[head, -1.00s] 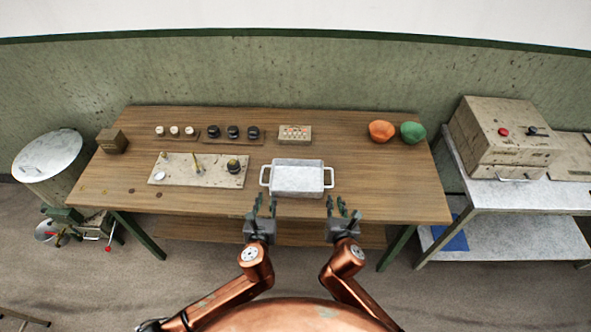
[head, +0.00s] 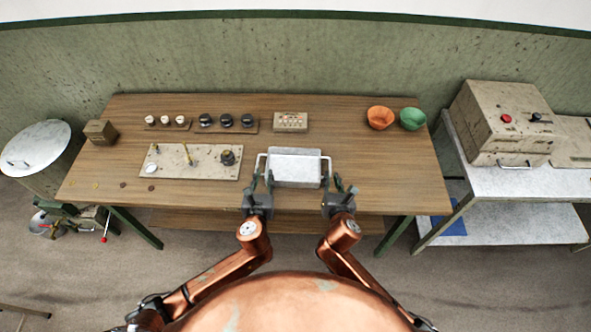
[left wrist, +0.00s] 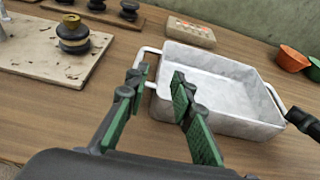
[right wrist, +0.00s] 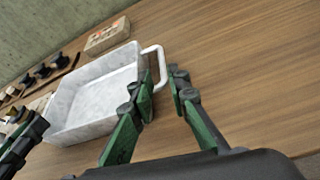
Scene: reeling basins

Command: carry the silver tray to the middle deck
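The silver tray (head: 295,183) is a shallow, empty, pale metal pan near the front of the wooden table (head: 395,185), with a loop handle on each side. My left gripper (head: 262,180) is open, with its fingers on either side of the left handle; this also shows in the left wrist view (left wrist: 159,76). My right gripper (head: 339,184) is open at the right handle, which lies between its fingertips in the right wrist view (right wrist: 163,72). Neither gripper is visibly closed on its handle. I cannot tell which surface is the middle deck.
A pale board (head: 205,172) with small fittings lies left of the tray. A small box (head: 291,122) stands behind it. Orange (head: 380,118) and green (head: 412,119) bowls stand back right. A metal-topped cart (head: 540,180) with a lower shelf (head: 510,224) stands right of the table.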

